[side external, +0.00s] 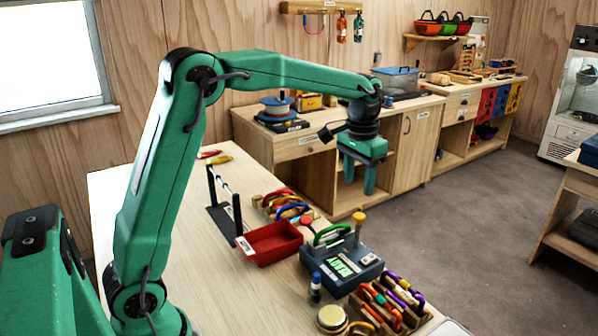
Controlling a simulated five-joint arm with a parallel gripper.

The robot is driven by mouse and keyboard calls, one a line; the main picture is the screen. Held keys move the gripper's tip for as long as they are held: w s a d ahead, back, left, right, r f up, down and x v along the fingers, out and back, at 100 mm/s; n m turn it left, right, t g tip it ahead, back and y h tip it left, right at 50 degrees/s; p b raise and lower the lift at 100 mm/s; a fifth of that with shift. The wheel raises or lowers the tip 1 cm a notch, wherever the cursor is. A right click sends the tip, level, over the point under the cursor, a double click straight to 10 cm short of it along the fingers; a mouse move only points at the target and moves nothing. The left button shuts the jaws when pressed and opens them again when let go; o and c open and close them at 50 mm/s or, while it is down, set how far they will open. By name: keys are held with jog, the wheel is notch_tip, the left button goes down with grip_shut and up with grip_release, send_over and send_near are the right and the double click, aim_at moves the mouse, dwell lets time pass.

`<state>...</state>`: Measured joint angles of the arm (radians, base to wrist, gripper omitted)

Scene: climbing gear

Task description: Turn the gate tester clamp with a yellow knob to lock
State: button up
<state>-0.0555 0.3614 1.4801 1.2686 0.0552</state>
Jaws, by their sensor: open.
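The gate tester (368,277) is a dark blue-grey box with a lit green display, at the right side of the near table. Its yellow knob (359,216) stands on top of a thin upright post at the back of the box. A green carabiner (331,232) sits at the tester's back left, by the post; I cannot tell whether it is clamped. My gripper (359,187) points down with its green fingers apart and empty. In the picture it is just above the yellow knob, not touching it. The knob's turn angle is too small to read.
A red tray (269,243) and a rack of colored carabiners (283,205) lie left of the tester. A black-and-white bar stand (224,201) is farther left. A small bottle (315,288), a round brass-colored item (331,318) and an organizer of colored gear (390,303) are in front.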

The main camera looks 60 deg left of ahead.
aim_at(359, 215)
jog(key=shift+w+a+f, duration=0.15)
jog(key=shift+w+f, duration=0.6)
jog(key=shift+w, duration=0.1)
jog(key=shift+f, duration=3.9)
jog(key=shift+c, duration=0.2)
grip_shut()
